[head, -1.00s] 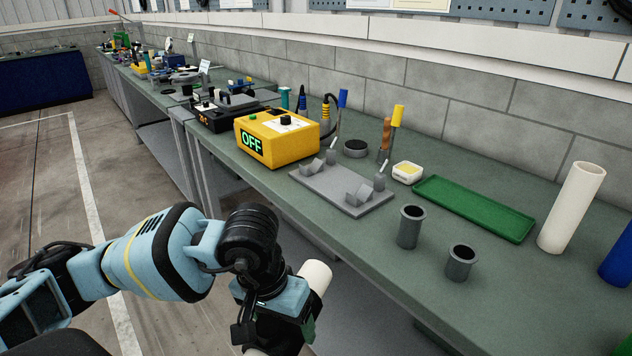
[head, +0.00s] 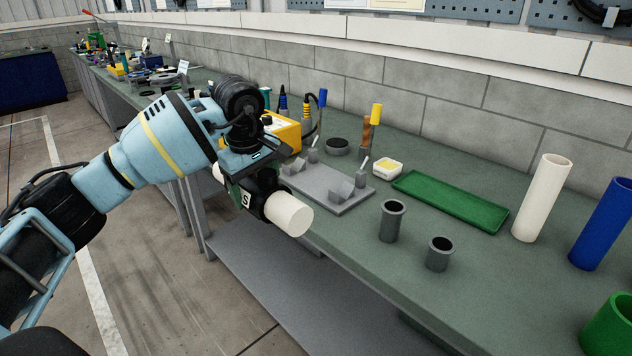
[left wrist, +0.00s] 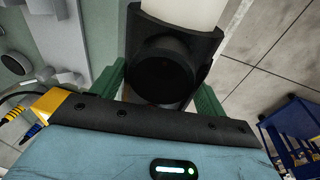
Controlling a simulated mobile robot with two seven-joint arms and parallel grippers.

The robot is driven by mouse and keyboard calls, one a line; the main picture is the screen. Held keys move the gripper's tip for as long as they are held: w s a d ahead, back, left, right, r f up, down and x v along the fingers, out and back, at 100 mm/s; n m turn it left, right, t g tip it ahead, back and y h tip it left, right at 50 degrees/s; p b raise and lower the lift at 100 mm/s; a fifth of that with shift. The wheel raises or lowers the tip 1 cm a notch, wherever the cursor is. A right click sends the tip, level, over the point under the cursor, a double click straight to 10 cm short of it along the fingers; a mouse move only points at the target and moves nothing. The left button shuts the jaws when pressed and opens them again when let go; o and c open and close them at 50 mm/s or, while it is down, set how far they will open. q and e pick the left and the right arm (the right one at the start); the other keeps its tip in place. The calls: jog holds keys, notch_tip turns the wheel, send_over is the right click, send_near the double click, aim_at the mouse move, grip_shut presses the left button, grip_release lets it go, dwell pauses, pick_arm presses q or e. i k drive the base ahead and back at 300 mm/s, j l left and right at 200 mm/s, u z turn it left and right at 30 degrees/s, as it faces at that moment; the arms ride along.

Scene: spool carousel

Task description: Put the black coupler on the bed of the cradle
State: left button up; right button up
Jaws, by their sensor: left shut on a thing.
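My left gripper (head: 248,190) is shut on the black coupler (head: 270,190), held out in front of the bench edge. A white pipe (head: 289,215) runs through the coupler and sticks out on both sides. In the left wrist view the black coupler (left wrist: 160,72) sits between the green fingers (left wrist: 207,103), with the white pipe (left wrist: 190,12) beyond it. The grey cradle (head: 322,186), a flat plate with V-shaped blocks and small upright posts, lies on the bench just behind and right of the gripper. Its left part is partly hidden by my arm. My right gripper is not in view.
Right of the cradle are two grey flanged cups (head: 392,222), a green tray (head: 450,202), a small white box (head: 387,168) and a tall white tube (head: 541,198). A yellow box (head: 286,132) stands behind my gripper.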

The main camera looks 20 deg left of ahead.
aim_at(316, 183)
jog(key=i, duration=0.95)
